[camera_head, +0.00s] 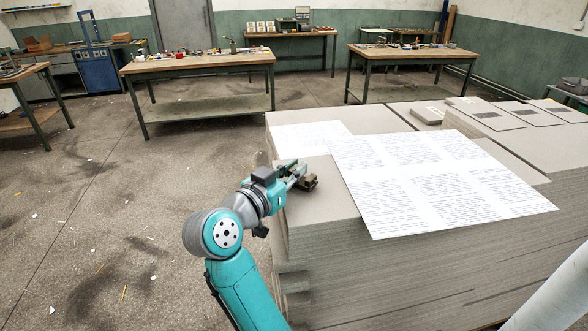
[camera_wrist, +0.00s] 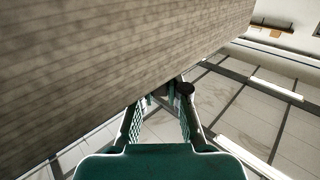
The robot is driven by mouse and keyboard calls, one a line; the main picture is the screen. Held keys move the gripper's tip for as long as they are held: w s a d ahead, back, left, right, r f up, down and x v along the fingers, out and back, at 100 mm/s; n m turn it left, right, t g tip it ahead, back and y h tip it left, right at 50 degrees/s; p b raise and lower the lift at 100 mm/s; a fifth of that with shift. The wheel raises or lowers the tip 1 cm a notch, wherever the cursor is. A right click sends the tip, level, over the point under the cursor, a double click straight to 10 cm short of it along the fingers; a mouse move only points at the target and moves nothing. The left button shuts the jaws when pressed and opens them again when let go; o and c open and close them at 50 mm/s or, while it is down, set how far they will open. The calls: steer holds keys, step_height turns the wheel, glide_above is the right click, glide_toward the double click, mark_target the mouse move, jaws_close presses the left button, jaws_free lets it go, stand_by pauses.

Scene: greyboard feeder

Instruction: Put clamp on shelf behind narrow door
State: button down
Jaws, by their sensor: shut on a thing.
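My gripper (camera_head: 297,175) is shut on a small dark brownish piece, which I take to be the clamp (camera_head: 308,183). It is held at the left edge of the greyboard stack. In the wrist view the two fingers of my gripper (camera_wrist: 162,102) reach forward, with the dark clamp (camera_wrist: 184,88) at their tips; its full shape is hard to make out. I cannot tell whether the clamp touches the boards. I do not see a shelf behind a narrow door for certain. A grey door (camera_head: 183,22) stands shut in the back wall.
The tall greyboard stack (camera_head: 330,225) fills the right side, with printed sheets (camera_head: 435,180) on top. Work tables (camera_head: 200,66) and (camera_head: 412,55) a second table stand behind. A blue cabinet (camera_head: 98,70) is at the far left. The floor at left (camera_head: 100,190) is mostly clear.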

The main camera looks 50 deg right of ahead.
steer(key=c, duration=1.6)
jaws_free()
steer(key=shift+f, duration=0.15)
steer(key=o, duration=0.4)
